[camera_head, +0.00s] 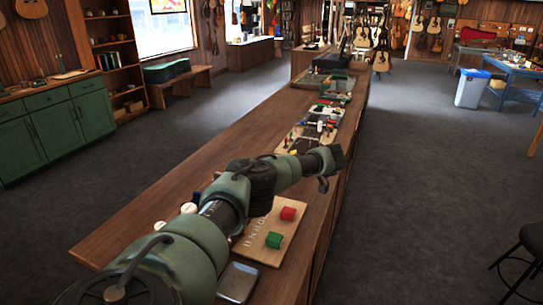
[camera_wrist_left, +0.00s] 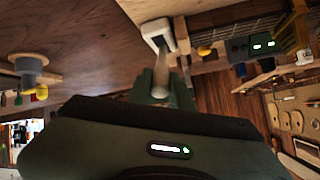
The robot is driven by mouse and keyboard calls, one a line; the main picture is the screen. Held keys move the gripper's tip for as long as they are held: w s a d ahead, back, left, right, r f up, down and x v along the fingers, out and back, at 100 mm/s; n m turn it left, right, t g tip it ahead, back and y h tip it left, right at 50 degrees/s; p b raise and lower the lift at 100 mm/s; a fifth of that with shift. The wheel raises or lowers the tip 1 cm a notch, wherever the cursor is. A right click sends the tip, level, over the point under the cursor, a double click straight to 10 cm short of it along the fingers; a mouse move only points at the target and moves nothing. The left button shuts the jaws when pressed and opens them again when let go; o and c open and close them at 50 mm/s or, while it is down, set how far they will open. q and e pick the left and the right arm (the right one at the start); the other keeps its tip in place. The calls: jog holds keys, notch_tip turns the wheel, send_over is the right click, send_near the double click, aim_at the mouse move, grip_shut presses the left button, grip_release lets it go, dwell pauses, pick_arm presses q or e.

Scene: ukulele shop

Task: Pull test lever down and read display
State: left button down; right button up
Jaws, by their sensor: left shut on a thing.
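A dark box (camera_wrist_left: 264,45) with small lit green marks, possibly the display, is at the upper right; the marks are too small to read. In the head view my left arm reaches over the long counter, and its gripper end (camera_head: 324,178) is small and partly hidden. My right gripper is not in view.
The long wooden counter (camera_head: 233,150) carries a board with a red knob (camera_head: 288,213) and a green knob (camera_head: 274,240), a dark flat device (camera_head: 238,282), and farther boards with small parts (camera_head: 310,135). A stool (camera_head: 522,262) stands at the right.

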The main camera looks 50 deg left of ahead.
pick_arm(q)
jog(key=shift+w+d+f+y+b, duration=0.1)
jog(key=shift+d+f+y+b, duration=0.1)
jog(key=shift+y+b, duration=0.2)
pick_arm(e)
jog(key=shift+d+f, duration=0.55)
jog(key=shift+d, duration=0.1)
pick_arm(q)
jog(key=c, duration=1.3)
grip_release()
jog(key=b+v, duration=0.1)
jog(key=v, duration=0.6)
jog(key=shift+w+d+r+b, duration=0.15)
jog(key=shift+w+d+b, duration=0.1)
jog(key=shift+d+b, duration=0.15)
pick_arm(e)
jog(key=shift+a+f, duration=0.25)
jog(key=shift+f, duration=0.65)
